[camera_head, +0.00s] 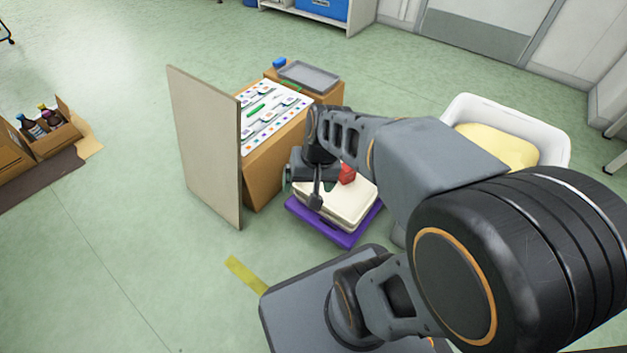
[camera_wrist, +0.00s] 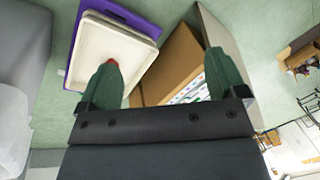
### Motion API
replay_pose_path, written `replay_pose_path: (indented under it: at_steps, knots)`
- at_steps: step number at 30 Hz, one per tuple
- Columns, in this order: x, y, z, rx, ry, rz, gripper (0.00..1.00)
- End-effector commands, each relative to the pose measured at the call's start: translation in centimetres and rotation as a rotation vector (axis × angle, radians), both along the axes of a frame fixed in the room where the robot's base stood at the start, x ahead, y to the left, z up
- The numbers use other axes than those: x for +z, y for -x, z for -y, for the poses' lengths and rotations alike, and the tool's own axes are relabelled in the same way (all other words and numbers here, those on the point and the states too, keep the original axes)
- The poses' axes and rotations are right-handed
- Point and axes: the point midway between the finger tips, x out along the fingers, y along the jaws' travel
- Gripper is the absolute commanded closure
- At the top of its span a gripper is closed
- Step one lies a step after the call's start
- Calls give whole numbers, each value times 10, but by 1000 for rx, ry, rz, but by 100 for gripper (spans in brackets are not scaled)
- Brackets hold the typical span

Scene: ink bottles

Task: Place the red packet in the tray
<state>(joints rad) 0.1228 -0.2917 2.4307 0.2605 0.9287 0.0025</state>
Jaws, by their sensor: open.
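The red packet (camera_head: 347,173) lies on a cream, shallow tray-like container (camera_head: 352,207). In the wrist view, only a small red piece of the packet (camera_wrist: 110,63) shows at the tip of the left finger; the finger hides the rest. A grey tray (camera_head: 309,75) lies flat on top of a cardboard box, behind the printed sheet.
A purple base (camera_head: 340,236) lies under the cream container. An upright panel (camera_head: 205,145) stands left of the cardboard box (camera_head: 275,160). A white bin (camera_head: 550,130) with yellow contents is at right. A box of bottles (camera_head: 50,128) sits far left. Open floor lies between.

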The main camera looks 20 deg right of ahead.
Motion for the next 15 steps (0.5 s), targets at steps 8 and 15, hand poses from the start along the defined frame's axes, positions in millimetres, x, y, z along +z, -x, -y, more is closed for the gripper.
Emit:
replay_pose_path:
  at_steps: [8,15]
  knots:
    - [22,19,3,224,217,135,9]
    - [24,21,4,244,240,148,9]
